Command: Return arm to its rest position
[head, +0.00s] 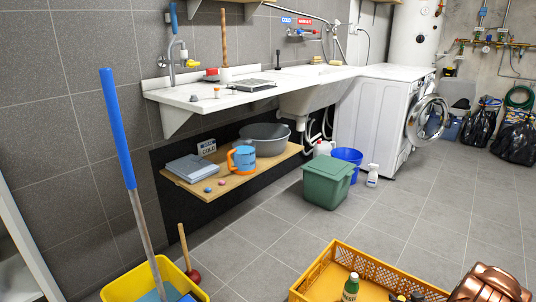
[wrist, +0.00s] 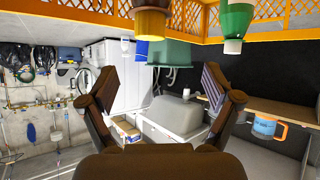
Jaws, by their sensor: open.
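My gripper (wrist: 158,80) shows in the wrist view with its two brown fingers spread wide apart. Nothing is between them. The wrist picture is upside down. Beyond the fingers are the washing machine and the sink, at a distance. In the head view, a copper-coloured part at the bottom right corner looks like my own arm; the gripper's fingers cannot be made out there.
An orange crate (head: 310,278) with a green bottle (head: 351,287) stands low in front. A yellow bucket (head: 118,292), green bin (head: 328,182), blue bucket (head: 347,156) and low wooden shelf (head: 225,186) are around. Floor beyond the crate is clear.

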